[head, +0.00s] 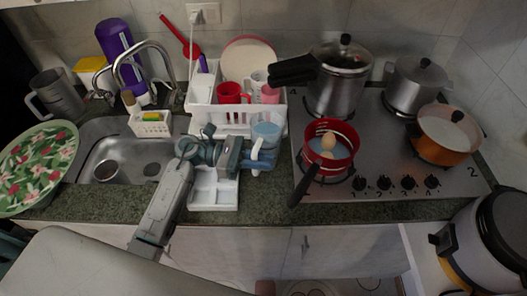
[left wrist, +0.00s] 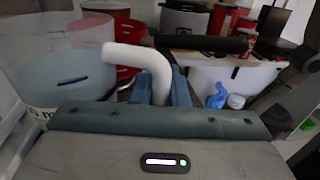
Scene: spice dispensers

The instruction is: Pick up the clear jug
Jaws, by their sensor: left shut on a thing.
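The clear jug (head: 267,131) is a see-through bluish vessel with a white handle (head: 257,157), at the front right of the white dish rack in the head view. My left gripper (head: 253,162) reaches in from the left at the handle. In the left wrist view the jug (left wrist: 62,75) fills the left side. Its white handle (left wrist: 140,57) bends down between the blue fingers of my left gripper (left wrist: 161,88), which is shut on it. Whether the jug's base touches anything is hidden. My right gripper is not in view.
The white dish rack (head: 232,127) with a red mug (head: 231,93) stands behind. A red saucepan (head: 330,146) sits close on the right on the stove (head: 385,170), handle toward the front. A white tray (head: 213,190) lies below the gripper. The sink (head: 125,158) is left.

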